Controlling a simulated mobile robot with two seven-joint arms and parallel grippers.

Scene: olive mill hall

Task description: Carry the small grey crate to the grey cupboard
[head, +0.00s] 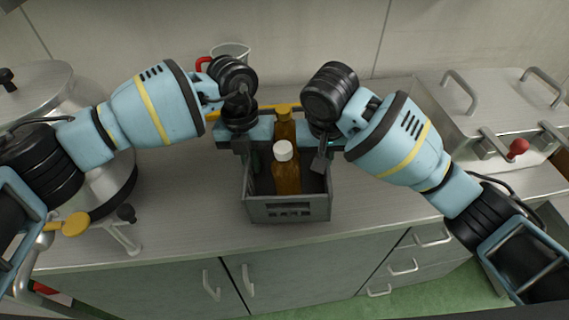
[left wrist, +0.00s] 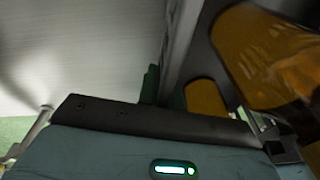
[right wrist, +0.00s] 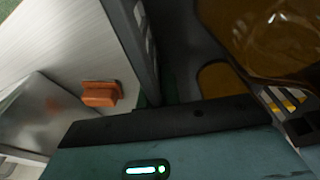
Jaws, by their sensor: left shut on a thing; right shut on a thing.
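The small grey crate (head: 289,211) is upright over the worktop near its front edge. I cannot tell whether it touches the top. It holds two amber bottles, a front one with a white cap (head: 286,177) and one behind it (head: 285,128). My left gripper (head: 243,146) is shut on the crate's left wall and my right gripper (head: 321,152) on its right wall. The crate's wall shows close up in the left wrist view (left wrist: 178,50) and the right wrist view (right wrist: 135,45). Grey-green cupboard doors (head: 285,278) are below the worktop; I cannot tell if this is the named cupboard.
A steel vessel (head: 45,85) with a yellow-handled tap (head: 72,225) stands at the left. A clear container (head: 232,50) is behind. Worktop beside the crate is clear.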

